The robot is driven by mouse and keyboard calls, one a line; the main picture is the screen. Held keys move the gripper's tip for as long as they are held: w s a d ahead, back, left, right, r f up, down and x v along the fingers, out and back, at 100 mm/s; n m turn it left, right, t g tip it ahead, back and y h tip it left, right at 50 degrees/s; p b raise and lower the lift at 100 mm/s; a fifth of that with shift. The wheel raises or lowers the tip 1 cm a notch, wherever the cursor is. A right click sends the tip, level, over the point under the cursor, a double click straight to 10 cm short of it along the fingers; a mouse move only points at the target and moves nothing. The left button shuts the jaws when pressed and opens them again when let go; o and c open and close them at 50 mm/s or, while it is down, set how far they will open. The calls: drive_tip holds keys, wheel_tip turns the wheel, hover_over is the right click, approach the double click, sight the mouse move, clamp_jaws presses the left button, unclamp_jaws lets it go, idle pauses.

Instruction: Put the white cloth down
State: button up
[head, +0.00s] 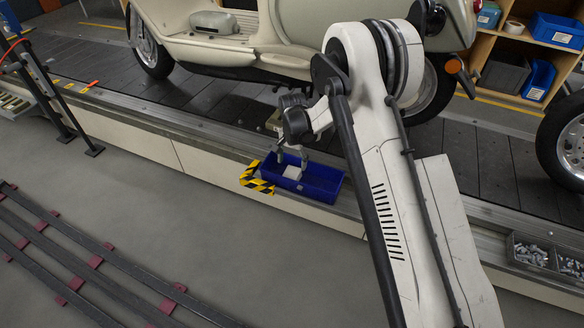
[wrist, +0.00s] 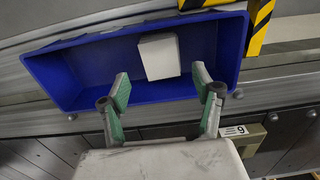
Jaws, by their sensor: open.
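The white cloth (head: 291,173) lies in a blue bin (head: 322,184) on the ledge beside the conveyor. In the wrist view the cloth (wrist: 159,57) is a small pale block shape on the floor of the blue bin (wrist: 90,75), right of its middle. My gripper (head: 292,158) is above the bin. In the wrist view my gripper (wrist: 161,88) is open, with its two green-padded fingers apart and nothing between them. The fingertips reach over the bin's near wall, and the cloth is just beyond them, apart from both.
Black-yellow hazard tape (head: 257,179) marks the bin's left end. A cream scooter (head: 230,35) stands on the slat conveyor behind my arm. A grey tray of metal parts (head: 545,258) is at the lower right. Shelves with blue bins (head: 556,30) stand at the upper right.

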drive_tip(key=shift+r+p, duration=0.5)
drive_tip(key=shift+r, duration=1.8)
drive_tip(key=shift+r, duration=0.1)
wheel_tip(320, 180, up, 15)
drive_tip(key=t, duration=0.2)
hover_over(292, 173)
drive_tip(key=s+d, duration=0.4)
drive_tip(key=d, duration=0.2)
drive_tip(key=s+d+r+n+t, duration=0.1)
drive_tip(key=s+d+r, duration=0.25)
drive_tip(key=r, duration=0.25)
drive_tip(key=s+d+r+n, duration=0.1)
drive_tip(key=s+d+r, duration=0.2)
drive_tip(key=s+r, duration=0.25)
drive_tip(key=s+d+r+t, duration=0.1)
drive_tip(key=s+d, duration=0.2)
drive_tip(key=s, duration=0.5)
drive_tip(key=s+d+r+n+t, duration=0.1)
drive_tip(key=s+d+r, duration=0.1)
drive_tip(key=s, duration=0.6)
drive_tip(key=s+d+r+n+t, duration=0.1)
drive_tip(key=s+d, duration=0.3)
drive_tip(key=s, duration=0.5)
drive_tip(key=shift+r+t, duration=0.5)
drive_tip(key=shift+t, duration=0.1)
drive_tip(key=shift+s, duration=0.1)
